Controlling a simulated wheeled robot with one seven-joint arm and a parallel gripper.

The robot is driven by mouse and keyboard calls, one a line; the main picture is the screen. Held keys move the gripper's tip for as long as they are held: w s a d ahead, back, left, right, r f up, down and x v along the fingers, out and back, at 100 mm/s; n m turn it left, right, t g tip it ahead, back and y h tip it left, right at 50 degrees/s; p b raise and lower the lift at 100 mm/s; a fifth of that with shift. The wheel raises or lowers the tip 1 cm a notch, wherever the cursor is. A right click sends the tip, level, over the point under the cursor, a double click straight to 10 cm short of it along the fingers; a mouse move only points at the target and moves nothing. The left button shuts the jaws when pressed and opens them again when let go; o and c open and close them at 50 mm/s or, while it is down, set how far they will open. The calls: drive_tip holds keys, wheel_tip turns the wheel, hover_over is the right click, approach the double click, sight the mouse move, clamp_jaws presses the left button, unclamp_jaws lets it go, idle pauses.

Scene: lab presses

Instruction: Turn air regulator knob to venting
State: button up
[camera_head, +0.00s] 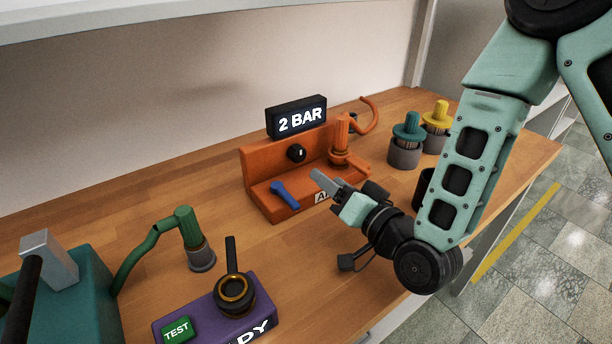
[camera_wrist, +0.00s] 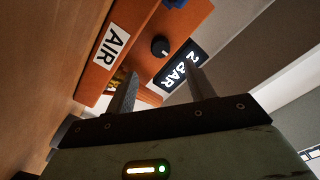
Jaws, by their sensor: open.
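The orange air unit (camera_head: 262,172) stands on the bench and has an AIR label, partly hidden by my gripper in the head view and clear in the wrist view (camera_wrist: 112,46). A black round knob (camera_head: 296,153) sits on its upright face, and it also shows in the wrist view (camera_wrist: 160,46). A display (camera_head: 302,119) on top reads 2 BAR. A blue lever (camera_head: 284,195) lies on the unit's lower ledge. My gripper (camera_head: 322,178) is open and empty, in front of the unit's right part and apart from the knob.
Teal (camera_head: 407,138) and yellow (camera_head: 436,118) capped fittings stand further right. A purple box (camera_head: 215,310) with a black lever and a green fitting (camera_head: 188,230) are front left. Bench left of the unit is clear.

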sight(300, 157)
drive_tip(key=p+x, duration=0.2)
drive_tip(key=x, duration=0.5)
drive_tip(key=shift+w+a, duration=0.1)
drive_tip(key=shift+w, duration=0.05)
drive_tip(key=shift+w+a, duration=0.4)
drive_tip(key=shift+w, duration=0.2)
drive_tip(key=c, duration=1)
